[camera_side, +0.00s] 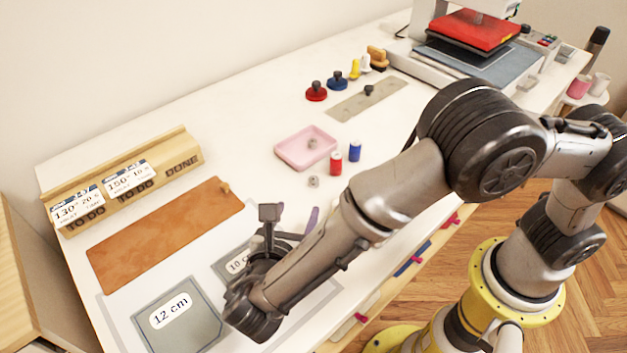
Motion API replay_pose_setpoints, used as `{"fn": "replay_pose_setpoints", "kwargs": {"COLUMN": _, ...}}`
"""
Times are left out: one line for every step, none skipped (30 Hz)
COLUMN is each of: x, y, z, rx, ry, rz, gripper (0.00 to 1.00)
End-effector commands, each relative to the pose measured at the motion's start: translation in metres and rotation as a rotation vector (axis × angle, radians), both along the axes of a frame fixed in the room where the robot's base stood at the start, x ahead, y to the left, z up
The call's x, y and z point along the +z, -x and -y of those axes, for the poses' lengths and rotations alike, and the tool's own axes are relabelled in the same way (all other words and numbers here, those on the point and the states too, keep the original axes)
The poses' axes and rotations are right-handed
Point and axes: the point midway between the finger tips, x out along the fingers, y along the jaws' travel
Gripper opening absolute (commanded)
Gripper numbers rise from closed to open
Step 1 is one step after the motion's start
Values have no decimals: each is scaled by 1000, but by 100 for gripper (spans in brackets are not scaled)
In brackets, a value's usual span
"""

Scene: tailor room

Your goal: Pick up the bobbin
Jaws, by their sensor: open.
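A small grey bobbin (314,181) lies on the white table, just in front of a pink tray (278,151). A second small grey piece, which looks like another bobbin (312,143), lies inside the tray. My gripper (280,232) is open, over the table to the lower left of the loose bobbin and apart from it. Nothing shows between its fingers, though my wrist hides part of it.
A red spool (335,163) and a blue spool (355,151) stand right of the loose bobbin. A brown leather piece (160,235) and a 12 cm template (180,322) lie at left. A heat press (475,45) stands at the back right.

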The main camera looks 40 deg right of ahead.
Motion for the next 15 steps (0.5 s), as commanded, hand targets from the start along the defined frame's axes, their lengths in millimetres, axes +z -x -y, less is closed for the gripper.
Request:
{"fn": "replay_pose_setpoints", "kwargs": {"x": -3, "y": -5, "z": 8, "rx": -4, "ry": 1, "rz": -1, "gripper": 64}}
{"fn": "replay_pose_setpoints", "kwargs": {"x": -6, "y": -8, "z": 13, "rx": -6, "ry": 1, "rz": -1, "gripper": 64}}
{"fn": "replay_pose_setpoints", "kwargs": {"x": -8, "y": -12, "z": 19, "rx": -6, "ry": -1, "rz": -1, "gripper": 64}}
{"fn": "replay_pose_setpoints", "kwargs": {"x": -11, "y": -16, "z": 23, "rx": -7, "ry": -1, "rz": 0, "gripper": 64}}
{"fn": "replay_pose_setpoints", "kwargs": {"x": -13, "y": -20, "z": 28, "rx": -6, "ry": -1, "rz": -1, "gripper": 64}}
{"fn": "replay_pose_setpoints", "kwargs": {"x": -16, "y": -23, "z": 33, "rx": -7, "ry": 0, "rz": -1, "gripper": 64}}
{"fn": "replay_pose_setpoints", "kwargs": {"x": -18, "y": -26, "z": 37, "rx": -6, "ry": -1, "rz": -2, "gripper": 64}}
{"fn": "replay_pose_setpoints", "kwargs": {"x": -20, "y": -29, "z": 41, "rx": -6, "ry": -1, "rz": -1, "gripper": 64}}
{"fn": "replay_pose_setpoints", "kwargs": {"x": -22, "y": -32, "z": 45, "rx": -6, "ry": -1, "rz": -1, "gripper": 64}}
{"fn": "replay_pose_setpoints", "kwargs": {"x": -23, "y": -35, "z": 48, "rx": -6, "ry": -1, "rz": -1, "gripper": 64}}
{"fn": "replay_pose_setpoints", "kwargs": {"x": -25, "y": -36, "z": 50, "rx": -4, "ry": -2, "rz": -1, "gripper": 64}}
{"fn": "replay_pose_setpoints", "kwargs": {"x": -26, "y": -38, "z": 52, "rx": -5, "ry": -2, "rz": 0, "gripper": 64}}
{"fn": "replay_pose_setpoints", "kwargs": {"x": -27, "y": -39, "z": 54, "rx": -5, "ry": -2, "rz": 0, "gripper": 64}}
{"fn": "replay_pose_setpoints", "kwargs": {"x": -27, "y": -40, "z": 55, "rx": -5, "ry": -2, "rz": 0, "gripper": 64}}
{"fn": "replay_pose_setpoints", "kwargs": {"x": -28, "y": -41, "z": 56, "rx": -5, "ry": -3, "rz": 1, "gripper": 64}}
